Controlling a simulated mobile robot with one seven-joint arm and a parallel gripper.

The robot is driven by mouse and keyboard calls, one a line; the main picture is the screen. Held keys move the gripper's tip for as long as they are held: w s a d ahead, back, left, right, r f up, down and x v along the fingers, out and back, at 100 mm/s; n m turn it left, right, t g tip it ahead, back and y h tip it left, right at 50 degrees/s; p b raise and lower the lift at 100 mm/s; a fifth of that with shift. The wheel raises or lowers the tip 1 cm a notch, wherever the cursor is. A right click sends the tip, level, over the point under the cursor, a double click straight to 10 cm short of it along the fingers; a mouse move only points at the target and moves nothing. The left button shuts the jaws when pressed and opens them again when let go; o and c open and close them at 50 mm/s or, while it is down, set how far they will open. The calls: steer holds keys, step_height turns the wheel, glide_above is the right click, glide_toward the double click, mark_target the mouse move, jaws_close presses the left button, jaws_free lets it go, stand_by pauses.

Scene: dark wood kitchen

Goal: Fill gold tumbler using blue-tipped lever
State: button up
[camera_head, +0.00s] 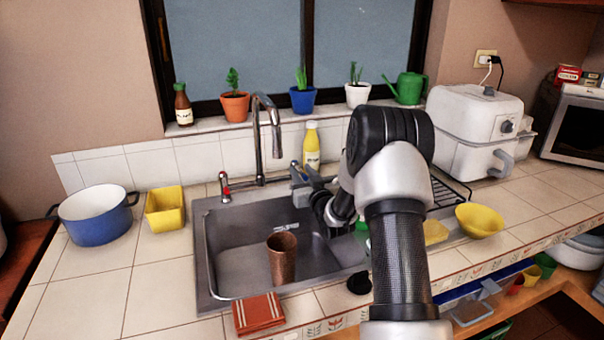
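The gold tumbler (282,260) looks copper-brown and stands upright inside the steel sink basin (236,262), near its front. The tall faucet (258,140) rises behind the basin, its spout bending down at the back, farther back than the tumbler. A red-tipped lever (225,187) stands left of the faucet. My gripper (303,180) is right of the faucet at the sink's back edge, where a small bluish patch shows by its fingers. The blue-tipped lever cannot be made out clearly there. My arm hides part of this area, and the finger gap is too small to read.
A blue pot (95,222) and yellow container (165,210) stand left of the sink. A yellow bottle (311,146) stands behind my gripper. A red cloth or book (258,314) lies at the front edge. A yellow bowl (479,221) is at right.

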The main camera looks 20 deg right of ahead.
jaws_close()
steer(key=shift+d+f+n+y+b, duration=0.1)
steer(key=shift+d+n+y+b, duration=0.2)
steer(key=shift+y+b, duration=0.2)
steer(key=shift+d+n+y, duration=0.15)
steer(key=shift+n+y, duration=0.25)
steer(key=shift+y, duration=0.2)
jaws_free()
